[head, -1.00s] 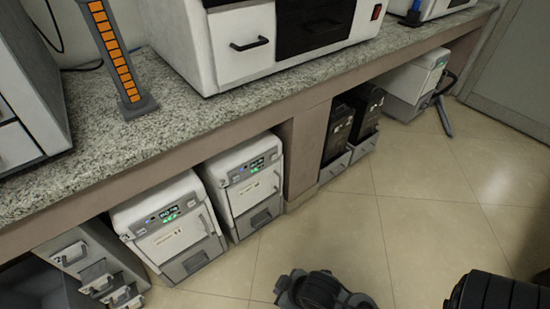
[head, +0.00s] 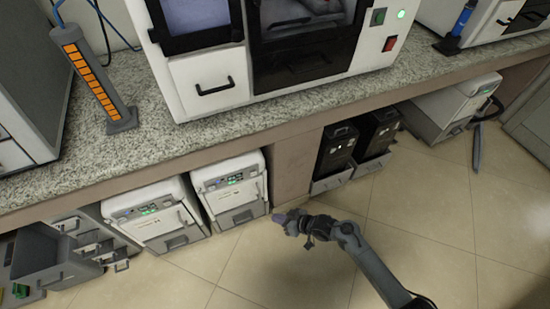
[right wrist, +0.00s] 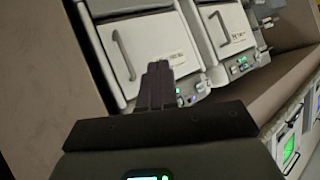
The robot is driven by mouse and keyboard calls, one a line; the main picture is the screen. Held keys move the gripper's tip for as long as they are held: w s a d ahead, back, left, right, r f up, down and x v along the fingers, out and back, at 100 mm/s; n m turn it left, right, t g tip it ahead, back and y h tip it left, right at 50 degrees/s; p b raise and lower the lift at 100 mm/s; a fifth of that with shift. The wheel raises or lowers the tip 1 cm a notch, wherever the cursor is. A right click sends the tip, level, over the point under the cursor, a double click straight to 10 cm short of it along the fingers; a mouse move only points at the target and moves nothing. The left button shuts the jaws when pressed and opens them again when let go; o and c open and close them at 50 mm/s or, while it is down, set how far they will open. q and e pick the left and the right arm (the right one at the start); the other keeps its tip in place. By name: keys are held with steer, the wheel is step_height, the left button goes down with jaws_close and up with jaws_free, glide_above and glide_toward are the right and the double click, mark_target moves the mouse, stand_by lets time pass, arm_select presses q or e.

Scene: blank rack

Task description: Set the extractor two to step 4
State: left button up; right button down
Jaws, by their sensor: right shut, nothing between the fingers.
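Two white extractors with small lit green displays stand side by side on the floor under the bench, the left one (head: 150,212) and the right one (head: 228,184). Their labels are too small to read, so I cannot tell which is extractor two. My right gripper (head: 284,221) is shut and empty, in front of and to the right of the right extractor in the head view. In the right wrist view its closed fingers (right wrist: 158,80) overlap the near extractor (right wrist: 128,48), beside its control panel (right wrist: 190,92). The other extractor (right wrist: 235,35) shows beyond. I cannot tell any contact. My left gripper is out of view.
The granite bench top (head: 190,140) overhangs the extractors. A brown support panel (head: 294,165) stands right of them, then two black units (head: 335,150). Grey drawers (head: 85,238) stand open at left. The tiled floor (head: 400,220) in front is clear.

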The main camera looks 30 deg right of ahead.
mark_target(253, 173)
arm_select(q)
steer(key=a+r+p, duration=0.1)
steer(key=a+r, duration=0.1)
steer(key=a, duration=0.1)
arm_select(e)
steer(key=w+a+r, duration=0.3)
steer(key=w+r, duration=0.2)
steer(key=r, duration=0.1)
arm_select(q)
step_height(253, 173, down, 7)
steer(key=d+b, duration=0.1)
steer(key=b, duration=0.5)
steer(key=shift+b, duration=0.35)
arm_select(e)
steer(key=w+d+t, duration=0.1)
steer(key=w, duration=0.7)
steer(key=shift+w+d+r, duration=0.25)
steer(key=shift+w+r, duration=0.05)
steer(key=shift+w, duration=0.1)
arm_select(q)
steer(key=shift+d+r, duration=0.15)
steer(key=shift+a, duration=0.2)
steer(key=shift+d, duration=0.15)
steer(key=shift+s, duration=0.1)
arm_select(e)
steer(key=shift+w, duration=0.2)
